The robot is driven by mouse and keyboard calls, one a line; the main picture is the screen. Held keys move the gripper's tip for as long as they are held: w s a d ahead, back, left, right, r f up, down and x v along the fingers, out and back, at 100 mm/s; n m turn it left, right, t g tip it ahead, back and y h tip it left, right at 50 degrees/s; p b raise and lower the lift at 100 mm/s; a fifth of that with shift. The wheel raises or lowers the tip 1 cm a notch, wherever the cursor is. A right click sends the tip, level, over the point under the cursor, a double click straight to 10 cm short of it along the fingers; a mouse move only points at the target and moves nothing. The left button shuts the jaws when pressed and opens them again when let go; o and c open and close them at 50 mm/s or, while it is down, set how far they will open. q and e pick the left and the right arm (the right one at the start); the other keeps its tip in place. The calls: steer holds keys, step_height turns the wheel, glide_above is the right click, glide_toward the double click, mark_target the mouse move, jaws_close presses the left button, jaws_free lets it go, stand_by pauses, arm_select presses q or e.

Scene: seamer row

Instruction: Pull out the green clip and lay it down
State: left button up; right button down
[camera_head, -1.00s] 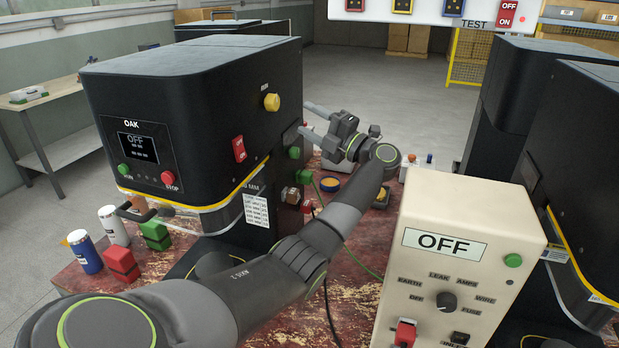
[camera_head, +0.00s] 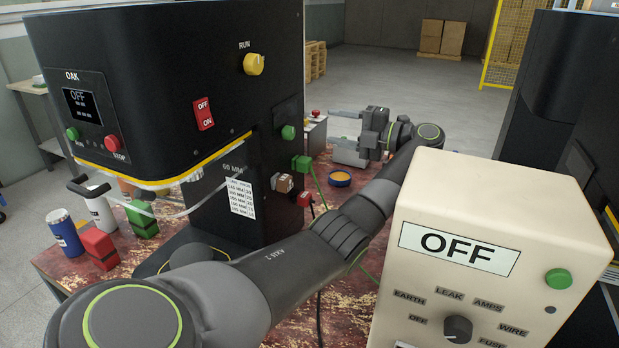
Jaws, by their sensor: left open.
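The green clip (camera_head: 301,162) sits on the right side of the black OAK machine (camera_head: 170,90), and a green wire runs down from it. A round green knob (camera_head: 288,132) is above it on the same face. My left gripper (camera_head: 332,127) is open, its fingers pointing left, up and to the right of the green clip and apart from it in the picture. Nothing shows between its fingers. My right gripper is not in view.
A beige tester box (camera_head: 490,190) reading OFF fills the lower right. A brown plug (camera_head: 284,183) and a red one (camera_head: 304,199) are below the clip. A blue and yellow round item (camera_head: 340,178) lies on the worn red table (camera_head: 290,310). Red and green blocks stand at the left.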

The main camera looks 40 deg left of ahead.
arm_select(q)
steer(key=b, duration=1)
glide_toward(310, 166)
steer(key=a, duration=0.2)
steer(key=shift+s, duration=0.3)
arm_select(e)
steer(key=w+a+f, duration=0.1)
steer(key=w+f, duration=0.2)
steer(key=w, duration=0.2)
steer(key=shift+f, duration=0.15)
arm_select(q)
steer(key=shift+a, duration=0.1)
steer(key=x, duration=0.7)
steer(key=shift+s+a, duration=0.1)
steer(key=shift+a, duration=0.3)
steer(key=shift+s+a, duration=0.15)
steer(key=shift+a, duration=0.4)
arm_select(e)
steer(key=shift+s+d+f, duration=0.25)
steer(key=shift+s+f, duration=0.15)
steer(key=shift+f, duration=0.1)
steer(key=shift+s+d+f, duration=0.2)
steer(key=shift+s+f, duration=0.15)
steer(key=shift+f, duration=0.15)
